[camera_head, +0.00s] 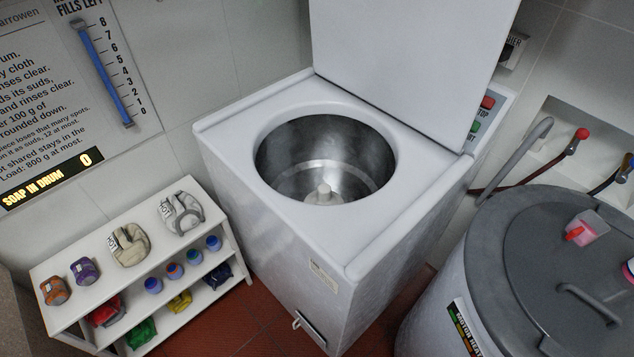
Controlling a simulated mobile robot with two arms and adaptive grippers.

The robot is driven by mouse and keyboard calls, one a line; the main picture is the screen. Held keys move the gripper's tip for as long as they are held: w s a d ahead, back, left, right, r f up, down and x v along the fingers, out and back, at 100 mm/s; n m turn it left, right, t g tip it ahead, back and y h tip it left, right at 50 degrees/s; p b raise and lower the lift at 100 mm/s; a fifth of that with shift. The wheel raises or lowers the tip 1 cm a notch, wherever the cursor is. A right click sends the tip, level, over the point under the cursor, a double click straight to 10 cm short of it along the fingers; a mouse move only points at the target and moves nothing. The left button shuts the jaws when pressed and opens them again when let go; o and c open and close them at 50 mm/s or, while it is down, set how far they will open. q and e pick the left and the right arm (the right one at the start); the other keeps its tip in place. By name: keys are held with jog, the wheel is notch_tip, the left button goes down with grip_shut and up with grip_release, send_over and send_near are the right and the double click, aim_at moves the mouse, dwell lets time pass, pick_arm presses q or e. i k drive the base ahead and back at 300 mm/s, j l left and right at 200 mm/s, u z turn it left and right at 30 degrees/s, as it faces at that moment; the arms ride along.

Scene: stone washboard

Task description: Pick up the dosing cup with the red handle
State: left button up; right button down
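A small translucent pink cup with a red handle (588,228) stands on the grey round lid (520,262) of the barrel at the right. The red handle points to the lower left of the picture. Neither of my grippers shows in the head view, so I cannot see where they are relative to the cup.
A white top-loading washer (310,240) stands in the middle with its lid raised and drum empty of cloth. A white shelf (60,265) at the left holds several bottles and bags. A lid handle (590,305) lies near the cup. Another small object (630,267) is cut off at the right edge.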

aim_at(585, 228)
jog(key=z, duration=1.7)
